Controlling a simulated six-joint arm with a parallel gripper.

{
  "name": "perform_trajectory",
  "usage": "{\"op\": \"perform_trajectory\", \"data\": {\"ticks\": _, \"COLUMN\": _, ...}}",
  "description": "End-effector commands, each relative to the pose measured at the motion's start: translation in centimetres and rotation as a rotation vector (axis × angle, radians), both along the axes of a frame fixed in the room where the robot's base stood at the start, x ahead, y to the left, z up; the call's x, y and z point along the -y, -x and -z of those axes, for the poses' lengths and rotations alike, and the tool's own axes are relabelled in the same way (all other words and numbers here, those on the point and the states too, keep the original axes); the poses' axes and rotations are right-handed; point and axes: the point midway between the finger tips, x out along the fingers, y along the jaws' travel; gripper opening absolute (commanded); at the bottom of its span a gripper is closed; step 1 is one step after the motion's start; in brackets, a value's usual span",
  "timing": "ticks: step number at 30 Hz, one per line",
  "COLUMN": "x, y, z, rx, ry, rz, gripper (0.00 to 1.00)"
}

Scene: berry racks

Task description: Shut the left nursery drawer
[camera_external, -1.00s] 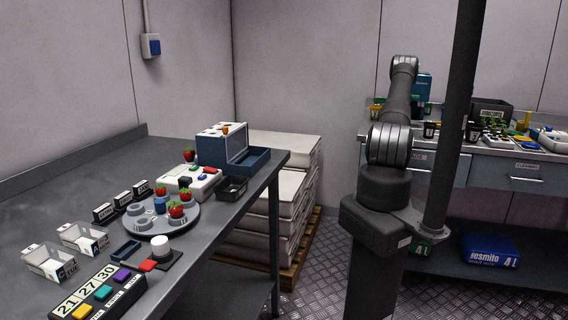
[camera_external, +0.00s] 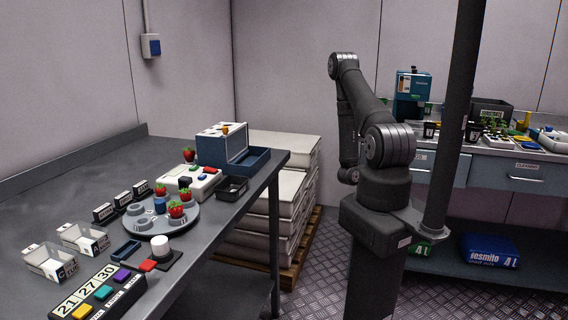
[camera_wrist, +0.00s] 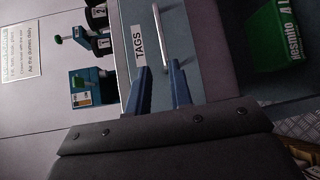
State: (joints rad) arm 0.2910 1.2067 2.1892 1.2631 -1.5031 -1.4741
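The left nursery drawer (camera_external: 447,171) is a grey-blue front under the bench at the right, partly hidden behind my arm. I cannot tell for sure how far out it stands. In the wrist view its front (camera_wrist: 196,40) fills the upper middle, with a white TAGS label (camera_wrist: 138,45) and a pale bar handle (camera_wrist: 161,40). My gripper (camera_wrist: 159,67) is open, its two blue fingers apart and pointing at the drawer front near the handle. The handle lies in line with the gap between them; contact cannot be told. The fingers are hidden in the external view.
The CLEANING drawer (camera_external: 515,178) is to the right of the left drawer. The bench top carries a dark crate (camera_external: 490,110), seedling trays and a blue machine (camera_external: 411,92). A blue sack (camera_external: 489,249) lies on the lower shelf. Stacked pale sacks (camera_external: 285,205) stand left of my arm.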

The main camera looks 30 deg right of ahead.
Motion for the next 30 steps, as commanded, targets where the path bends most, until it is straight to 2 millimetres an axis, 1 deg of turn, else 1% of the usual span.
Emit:
{"op": "perform_trajectory", "data": {"ticks": 17, "x": 7.1, "y": 0.2, "z": 1.1, "rx": 0.001, "ry": -0.001, "rz": 0.005, "gripper": 0.20}}
{"op": "perform_trajectory", "data": {"ticks": 30, "x": 13.7, "y": 0.3, "z": 2.0, "rx": 0.001, "ry": 0.000, "rz": 0.005, "gripper": 0.20}}
